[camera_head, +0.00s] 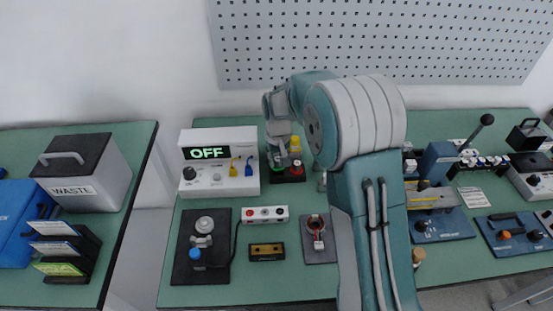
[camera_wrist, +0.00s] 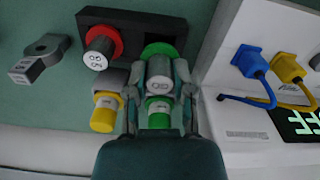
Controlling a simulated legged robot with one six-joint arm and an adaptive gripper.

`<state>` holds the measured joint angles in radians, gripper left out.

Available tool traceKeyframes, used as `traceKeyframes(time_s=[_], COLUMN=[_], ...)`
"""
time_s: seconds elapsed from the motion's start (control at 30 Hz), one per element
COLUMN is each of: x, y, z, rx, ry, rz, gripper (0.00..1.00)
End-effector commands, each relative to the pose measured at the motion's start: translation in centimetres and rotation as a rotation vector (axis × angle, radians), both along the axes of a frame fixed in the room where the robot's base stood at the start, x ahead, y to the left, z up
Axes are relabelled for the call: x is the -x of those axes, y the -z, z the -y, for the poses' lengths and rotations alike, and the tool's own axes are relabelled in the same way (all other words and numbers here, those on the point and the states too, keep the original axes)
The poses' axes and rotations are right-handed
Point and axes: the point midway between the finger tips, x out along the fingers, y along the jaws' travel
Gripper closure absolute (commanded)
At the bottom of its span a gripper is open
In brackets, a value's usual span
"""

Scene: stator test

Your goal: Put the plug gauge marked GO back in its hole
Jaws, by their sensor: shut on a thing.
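The dark gauge block (camera_head: 290,178) stands beside the white tester. It also shows in the wrist view (camera_wrist: 135,22). My gripper (camera_wrist: 160,105) is shut on a grey cylindrical plug gauge (camera_wrist: 160,82), whose end mark is small and hard to read. A green ring (camera_wrist: 158,49) on the block shows just behind this gauge. I cannot tell if the gauge sits in the hole or is held just clear of it. A second grey gauge (camera_wrist: 98,60) with a red ring stands to its left. In the head view my gripper (camera_head: 283,155) is over the block's left part.
The white tester (camera_head: 220,170) reads OFF and stands left of the block, with blue and yellow plugs.

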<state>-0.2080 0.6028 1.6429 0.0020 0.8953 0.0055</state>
Motion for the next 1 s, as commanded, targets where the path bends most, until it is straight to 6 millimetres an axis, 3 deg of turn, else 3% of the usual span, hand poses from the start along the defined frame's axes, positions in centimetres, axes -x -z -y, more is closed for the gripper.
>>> traceKeyframes(time_s=[1.0], x=[0.0], y=[1.1], z=[0.1], rx=[0.0], ry=[0.0], rz=[0.001], gripper=[1.0])
